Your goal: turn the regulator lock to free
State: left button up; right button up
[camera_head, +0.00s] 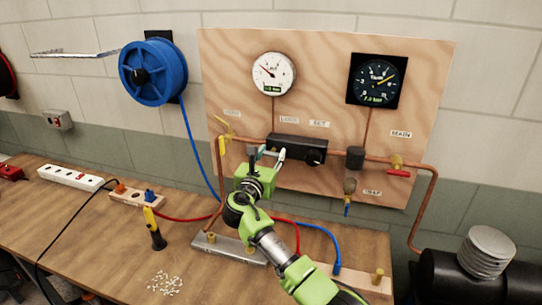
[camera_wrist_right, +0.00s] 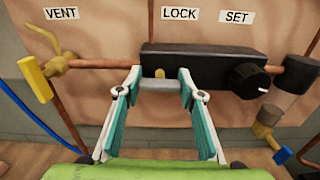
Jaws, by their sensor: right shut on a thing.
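The regulator (camera_head: 298,149) is a black block on the copper pipe of a wooden panel, and it shows large in the wrist view (camera_wrist_right: 215,62). A black knob (camera_wrist_right: 250,79) with a white mark sits at its right end under the SET label. The regulator lock (camera_wrist_right: 160,85) is a small grey piece with a yellow mark above it, at the left end of the block, below and left of the LOCK label. My right gripper (camera_head: 267,155) reaches up to it, its two teal-padded fingers shut on the lock from both sides. My left gripper is not in view.
A yellow vent valve (camera_wrist_right: 45,75) stands to the left and a red-handled main valve (camera_head: 398,169) to the right. Two gauges hang above. A blue hose reel (camera_head: 153,72), power strip (camera_head: 70,177) and yellow-black screwdriver (camera_head: 154,229) are to the left.

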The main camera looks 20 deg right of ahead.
jog(key=m+b, duration=0.3)
jog(key=shift+f+m, duration=0.2)
jog(key=shift+m, duration=0.1)
jog(key=m+b, duration=0.3)
jog(key=m, duration=0.1)
jog(key=shift+f+m+b, duration=0.1)
jog(key=shift+m+b, duration=0.2)
jog(key=m+b, duration=0.5)
jog(key=m, duration=0.1)
jog(key=shift+m+b, duration=1.4)
jog(key=shift+m, duration=0.1)
jog(key=shift+r, duration=0.25)
jog(key=o, duration=1.1)
